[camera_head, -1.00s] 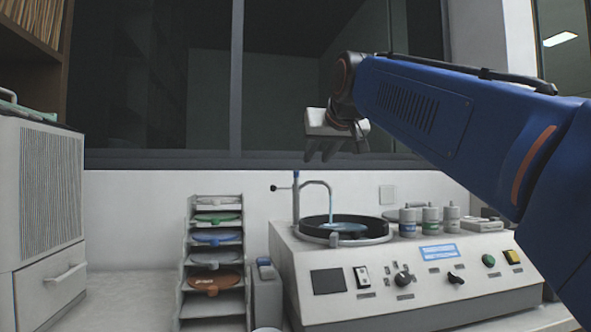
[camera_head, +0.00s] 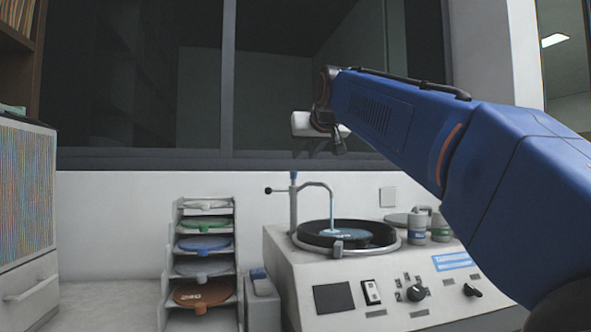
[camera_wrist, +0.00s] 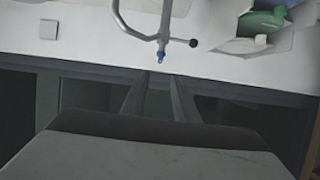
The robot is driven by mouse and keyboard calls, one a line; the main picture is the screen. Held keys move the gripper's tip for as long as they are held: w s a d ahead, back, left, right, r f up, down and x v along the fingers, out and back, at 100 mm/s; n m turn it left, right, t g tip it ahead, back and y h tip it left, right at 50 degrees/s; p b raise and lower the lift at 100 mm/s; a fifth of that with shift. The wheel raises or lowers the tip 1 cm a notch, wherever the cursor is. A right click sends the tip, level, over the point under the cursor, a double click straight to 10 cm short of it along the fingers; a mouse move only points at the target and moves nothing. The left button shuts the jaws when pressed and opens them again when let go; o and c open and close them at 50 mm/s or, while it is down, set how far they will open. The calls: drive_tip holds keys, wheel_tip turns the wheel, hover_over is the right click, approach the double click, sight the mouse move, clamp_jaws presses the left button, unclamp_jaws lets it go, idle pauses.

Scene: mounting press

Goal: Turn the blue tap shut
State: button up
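The blue tap (camera_head: 293,175) is a small blue piece atop a grey upright post behind the press's round bowl. A rod with a black knob (camera_head: 268,190) sticks out to the left there. A curved spout (camera_head: 318,185) runs from the post, with a pale blue stream (camera_head: 333,212) below it reaching the disc in the bowl. My gripper (camera_head: 318,152) is up in front of the window, above and slightly right of the tap, apart from it. In the wrist view the tap (camera_wrist: 161,57) lies just beyond the gripper's two separated fingers (camera_wrist: 157,82), with nothing between them.
The white press (camera_head: 290,270) carries the dark bowl (camera_head: 375,240) and small bottles (camera_head: 440,228), partly behind my arm. A rack (camera_head: 170,300) of coloured discs stands left, with a grey container (camera_head: 260,300) between. A white cabinet (camera_head: 28,210) is far left. The wall is behind the tap.

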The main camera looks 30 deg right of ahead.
sight(293, 175)
drive_tip(key=x, duration=1.1)
clamp_jaws()
